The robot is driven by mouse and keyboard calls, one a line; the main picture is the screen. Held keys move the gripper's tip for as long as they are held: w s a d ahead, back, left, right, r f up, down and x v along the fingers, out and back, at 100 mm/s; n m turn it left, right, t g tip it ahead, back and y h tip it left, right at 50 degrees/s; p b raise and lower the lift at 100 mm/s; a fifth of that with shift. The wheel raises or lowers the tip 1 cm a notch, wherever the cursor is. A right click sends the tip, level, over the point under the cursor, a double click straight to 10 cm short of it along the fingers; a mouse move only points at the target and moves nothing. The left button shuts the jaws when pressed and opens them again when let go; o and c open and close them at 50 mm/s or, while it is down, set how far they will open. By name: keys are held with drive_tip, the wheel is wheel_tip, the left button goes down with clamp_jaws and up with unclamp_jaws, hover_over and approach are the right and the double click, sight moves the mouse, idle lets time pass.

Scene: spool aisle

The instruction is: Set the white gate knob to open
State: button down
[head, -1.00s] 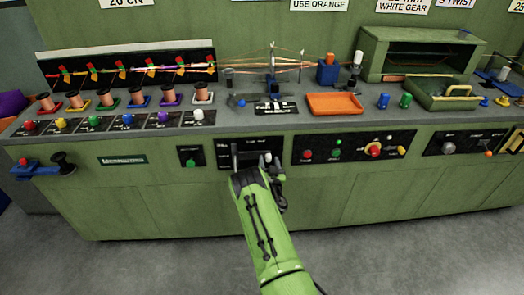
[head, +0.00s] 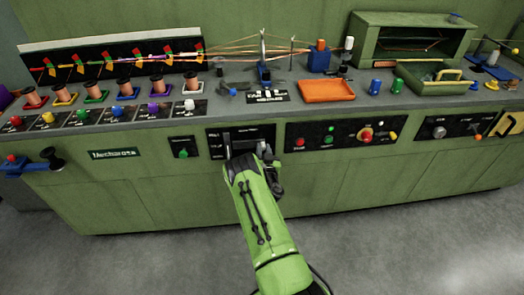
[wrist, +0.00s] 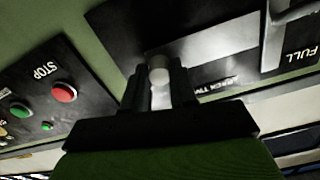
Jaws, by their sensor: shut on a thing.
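A white knob (head: 189,104) stands on a small black plate at the right end of the row of coloured knobs on the bench top. It is in front of the spool with the white base; its markings are too small to read. My gripper (head: 262,156) is low at the front panel, apart from that knob. In the wrist view my gripper (wrist: 158,88) is shut on a pale grey handle (wrist: 158,70) on the black front panel. Part of the handle is hidden between the fingers.
A grey lever (wrist: 278,35) stands out beside the held handle, near the word FULL. The start-stop panel (head: 350,135) is to the right of my gripper. An orange tray (head: 326,91) and a green machine (head: 412,45) are on the bench. The floor in front is clear.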

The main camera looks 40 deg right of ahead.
drive_tip(key=shift+s+d, duration=0.7)
drive_tip(key=shift+d, duration=0.3)
drive_tip(key=c, duration=0.9)
unclamp_jaws()
drive_tip(key=shift+a, duration=0.1)
drive_tip(key=shift+s+a, duration=0.1)
drive_tip(key=shift+s, duration=0.3)
drive_tip(key=v, duration=1.5)
drive_tip(key=shift+w+a, duration=0.15)
